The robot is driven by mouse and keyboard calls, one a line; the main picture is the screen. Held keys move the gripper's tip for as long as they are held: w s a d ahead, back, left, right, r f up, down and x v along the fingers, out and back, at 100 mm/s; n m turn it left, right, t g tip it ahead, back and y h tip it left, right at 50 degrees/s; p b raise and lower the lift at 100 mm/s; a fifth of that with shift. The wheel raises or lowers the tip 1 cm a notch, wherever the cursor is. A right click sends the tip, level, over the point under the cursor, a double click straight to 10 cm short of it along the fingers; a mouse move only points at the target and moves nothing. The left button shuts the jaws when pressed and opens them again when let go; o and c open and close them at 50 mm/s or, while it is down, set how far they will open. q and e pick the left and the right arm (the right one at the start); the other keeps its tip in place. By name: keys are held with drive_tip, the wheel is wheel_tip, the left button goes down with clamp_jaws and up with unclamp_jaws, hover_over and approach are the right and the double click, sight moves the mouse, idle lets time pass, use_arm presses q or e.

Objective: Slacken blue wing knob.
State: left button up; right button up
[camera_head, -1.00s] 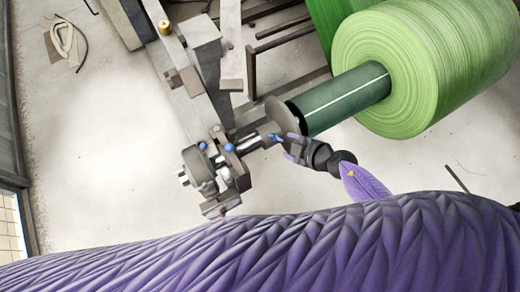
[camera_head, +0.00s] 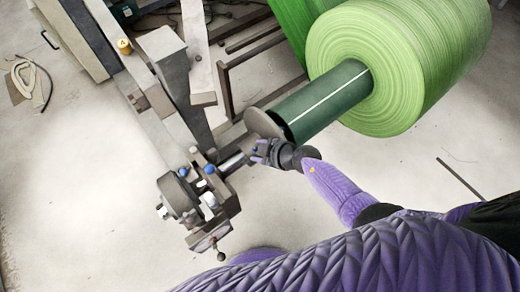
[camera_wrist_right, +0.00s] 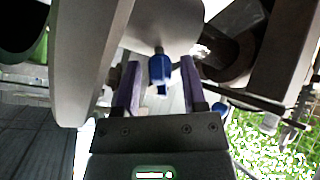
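The blue wing knob (camera_wrist_right: 159,70) sits on a short stem under a grey round collar (camera_wrist_right: 165,22) in the right wrist view. My right gripper (camera_wrist_right: 160,80) is open, with one purple finger on each side of the knob. A narrow gap shows between the knob and each finger. In the head view my right gripper (camera_head: 260,150) is at the shaft beside the grey disc (camera_head: 264,123), and its fingers mostly hide the knob there. My left gripper is not in view.
A bearing stand (camera_head: 178,193) with blue knobs (camera_head: 210,169) carries the shaft end left of my right gripper. A dark green core (camera_head: 325,100) and large green roll (camera_head: 365,65) are to the right. Grey frame beams stand behind. The floor in front is clear.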

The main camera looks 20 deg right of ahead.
clamp_jaws()
drive_tip(key=shift+r+n+p, duration=0.15)
drive_tip(key=shift+n+p, duration=0.4)
drive_tip(key=shift+n, duration=0.15)
drive_tip(key=shift+n+g, duration=0.3)
drive_tip(key=shift+n, duration=0.1)
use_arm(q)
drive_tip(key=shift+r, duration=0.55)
use_arm(e)
drive_tip(key=shift+f, duration=0.2)
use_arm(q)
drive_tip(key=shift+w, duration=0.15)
